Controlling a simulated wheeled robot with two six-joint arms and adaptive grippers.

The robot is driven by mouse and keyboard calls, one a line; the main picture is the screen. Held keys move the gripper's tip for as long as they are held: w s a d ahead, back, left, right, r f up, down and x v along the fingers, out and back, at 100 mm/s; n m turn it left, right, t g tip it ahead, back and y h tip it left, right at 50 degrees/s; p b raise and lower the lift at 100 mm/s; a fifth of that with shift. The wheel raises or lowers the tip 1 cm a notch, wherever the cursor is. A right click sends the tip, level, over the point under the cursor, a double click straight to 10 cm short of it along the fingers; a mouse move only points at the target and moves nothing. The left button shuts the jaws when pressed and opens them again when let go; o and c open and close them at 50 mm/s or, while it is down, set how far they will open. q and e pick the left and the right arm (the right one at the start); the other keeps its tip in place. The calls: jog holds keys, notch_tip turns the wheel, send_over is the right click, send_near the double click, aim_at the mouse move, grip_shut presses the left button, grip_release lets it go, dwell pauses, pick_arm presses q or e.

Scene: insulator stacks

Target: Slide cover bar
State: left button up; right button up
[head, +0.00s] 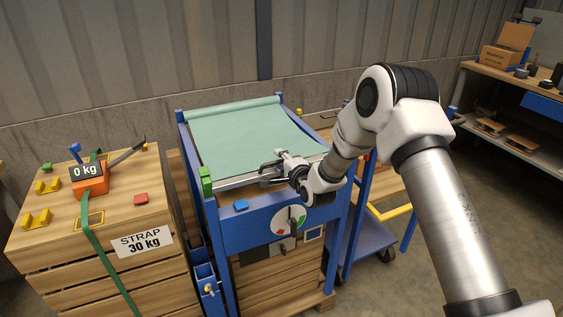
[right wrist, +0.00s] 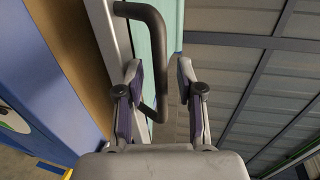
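The cover bar (head: 236,183) is a light grey bar across the near edge of a teal sheet (head: 240,138) on the blue frame. It carries a dark U-shaped handle (right wrist: 158,60), which also shows in the head view. My right gripper (right wrist: 160,75) is at this handle. Its two fingers stand apart, with the handle's long side between them, nearer the left finger. A gap shows between the handle and the right finger. Whether the left finger touches the handle I cannot tell. In the head view my right gripper (head: 272,172) partly covers the handle. My left gripper is not in view.
A wooden crate (head: 95,225) with a green strap and a 0 kg display (head: 86,171) stands left of the blue frame (head: 250,232). The frame's front has a coloured dial (head: 288,220). A blue cart (head: 370,237) and a workbench stand to the right.

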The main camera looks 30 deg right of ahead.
jog(key=v, duration=1.2)
jog(key=s+a+f+n+g+y, duration=0.1)
jog(key=s+a+f+n+g, duration=0.25)
jog(key=s+f, duration=0.6)
jog(key=s+a+f+n+g, duration=0.2)
jog(key=s+a+f+g, duration=0.25)
jog(key=f, duration=0.95)
jog(key=s+a+f+n+g, duration=0.1)
jog(key=s+f+n+g, duration=0.2)
jog(key=s+n, duration=0.3)
jog(key=s+a+f+n+g+p, duration=0.1)
jog(key=s+f+n+g, duration=0.2)
jog(key=s+n, duration=0.4)
jog(key=s+g, duration=0.1)
jog(key=s, duration=0.7)
jog(key=shift+s+a+g, duration=0.2)
jog(key=shift+s+g, duration=0.1)
jog(key=shift+f, duration=0.1)
